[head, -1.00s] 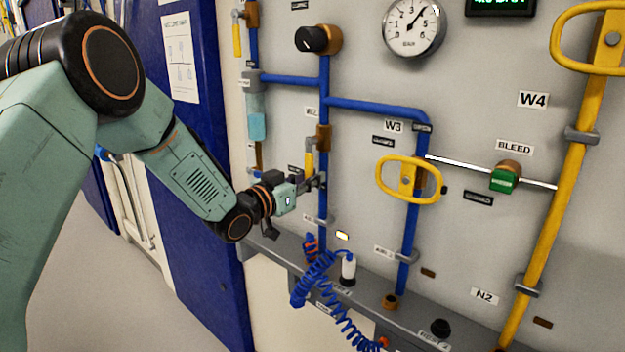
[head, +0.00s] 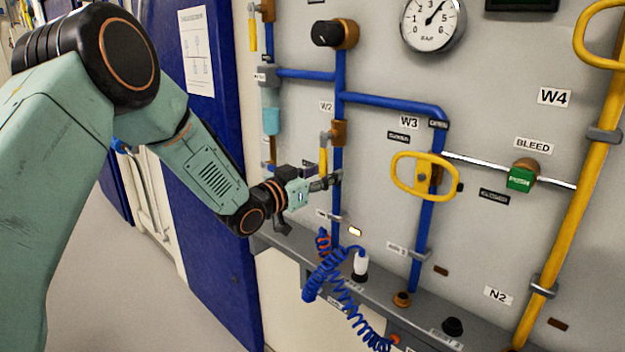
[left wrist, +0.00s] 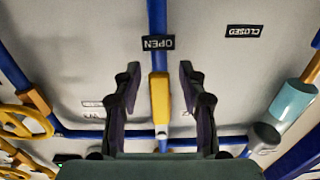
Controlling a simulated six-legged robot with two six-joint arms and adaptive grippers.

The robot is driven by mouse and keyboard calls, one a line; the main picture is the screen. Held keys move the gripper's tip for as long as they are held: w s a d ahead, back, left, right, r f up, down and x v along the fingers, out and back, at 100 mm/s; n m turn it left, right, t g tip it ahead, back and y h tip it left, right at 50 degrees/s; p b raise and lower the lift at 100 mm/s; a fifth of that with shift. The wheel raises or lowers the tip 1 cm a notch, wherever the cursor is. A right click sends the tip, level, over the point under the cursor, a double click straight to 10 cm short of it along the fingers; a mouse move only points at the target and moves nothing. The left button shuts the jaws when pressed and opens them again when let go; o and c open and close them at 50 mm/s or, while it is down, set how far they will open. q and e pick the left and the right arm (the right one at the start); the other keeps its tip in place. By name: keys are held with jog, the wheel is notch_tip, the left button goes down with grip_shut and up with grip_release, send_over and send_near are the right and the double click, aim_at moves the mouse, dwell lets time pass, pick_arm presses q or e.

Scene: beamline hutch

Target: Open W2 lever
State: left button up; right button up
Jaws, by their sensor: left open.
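The W2 lever (head: 323,161) is a yellow handle hanging down from a bronze valve body (head: 339,133) on a vertical blue pipe, below the W2 label (head: 326,106). It lies roughly parallel to the pipe. My left gripper (head: 334,181) is at the lever's lower end. In the left wrist view the fingers of my left gripper (left wrist: 159,78) are apart, with the yellow lever (left wrist: 160,97) between them and a gap on each side. An OPEN label (left wrist: 158,42) is by the pipe beyond the lever's end; a CLOSED label (left wrist: 244,31) is off to the right. My right gripper is out of view.
The yellow oval W3 handle (head: 425,177) stands to the right. Below are a grey ledge (head: 380,287) and a coiled blue hose (head: 325,275). A black knob (head: 327,34) and a gauge (head: 432,22) are above. A blue door (head: 200,200) stands left.

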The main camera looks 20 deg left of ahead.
pick_arm(q)
jog(key=v, duration=1.1)
jog(key=shift+s, duration=0.4)
jog(key=shift+a+r, duration=0.1)
jog(key=shift+a, duration=0.05)
jog(key=s+d+f+n+g+y+b, duration=0.15)
jog(key=s+f+n+g, duration=0.35)
jog(key=f, duration=0.7)
jog(key=s+d+f+n+g+y+b, duration=0.1)
jog(key=s+d+f+g+y, duration=0.15)
jog(key=s+f, duration=0.65)
jog(key=s+d+f+g+y+b, duration=0.1)
jog(key=s+f+g, duration=0.3)
jog(key=s+f, duration=0.7)
jog(key=s+d+f+m+g+y+b, duration=0.1)
jog(key=s+f+g, duration=0.4)
jog(key=s+f, duration=0.6)
jog(key=s+d+b, duration=0.1)
jog(key=s+b, duration=0.1)
jog(key=s, duration=0.1)
jog(key=shift+s+f, duration=0.2)
jog(key=shift+f, duration=0.15)
jog(key=shift+g, duration=0.25)
